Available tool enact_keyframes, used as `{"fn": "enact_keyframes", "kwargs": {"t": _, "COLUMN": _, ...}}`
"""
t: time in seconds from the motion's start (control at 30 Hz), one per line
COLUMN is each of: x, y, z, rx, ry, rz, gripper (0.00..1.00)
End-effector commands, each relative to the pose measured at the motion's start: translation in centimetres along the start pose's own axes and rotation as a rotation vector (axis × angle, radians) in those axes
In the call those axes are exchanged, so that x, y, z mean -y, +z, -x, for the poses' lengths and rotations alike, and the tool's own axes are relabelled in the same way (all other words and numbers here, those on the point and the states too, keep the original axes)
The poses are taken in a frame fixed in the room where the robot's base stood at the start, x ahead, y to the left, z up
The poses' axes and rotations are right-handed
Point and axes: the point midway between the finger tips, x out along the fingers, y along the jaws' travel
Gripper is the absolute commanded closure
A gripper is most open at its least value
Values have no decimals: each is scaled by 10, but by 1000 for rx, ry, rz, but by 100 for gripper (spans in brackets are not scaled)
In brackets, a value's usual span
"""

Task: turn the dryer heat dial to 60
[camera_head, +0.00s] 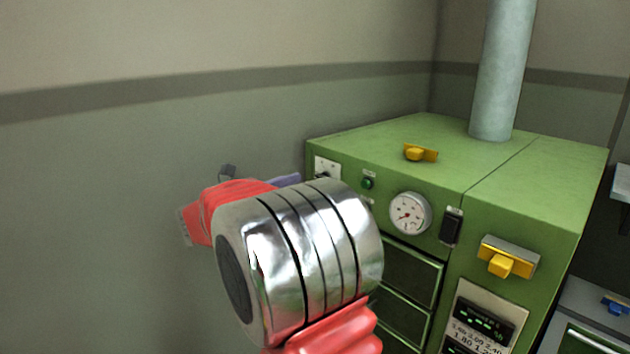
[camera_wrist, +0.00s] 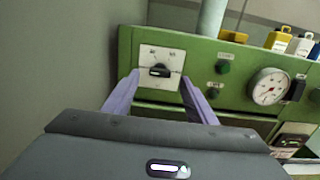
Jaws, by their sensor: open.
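The heat dial is a black knob (camera_wrist: 159,71) on a white square plate (camera_wrist: 148,54) at the left end of the green dryer (camera_wrist: 205,50). The marks on the plate are too small to read. In the head view the plate (camera_head: 324,167) shows at the dryer's upper left front, partly behind my arm. My gripper (camera_wrist: 160,86) is open, with its two purple fingers on either side of the plate in the wrist view. The knob lies between the fingertips, and I cannot tell whether they touch it. In the head view my arm hides most of the gripper.
A round gauge (camera_head: 410,213), a green button (camera_head: 368,182) and a black switch (camera_head: 451,227) lie right of the dial. A yellow handle (camera_head: 508,258) is on the right front. A pipe (camera_head: 503,70) rises from the top. A wall stands close at left.

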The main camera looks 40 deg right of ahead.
Motion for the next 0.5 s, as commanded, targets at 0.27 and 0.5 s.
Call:
{"fn": "enact_keyframes", "kwargs": {"t": 0.27, "x": 1, "y": 0, "z": -38, "rx": 0, "ry": -2, "rz": 0, "gripper": 48}}
{"fn": "enact_keyframes", "kwargs": {"t": 0.5, "x": 0, "y": 0, "z": -46, "rx": 0, "ry": -1, "rz": 0, "gripper": 48}}
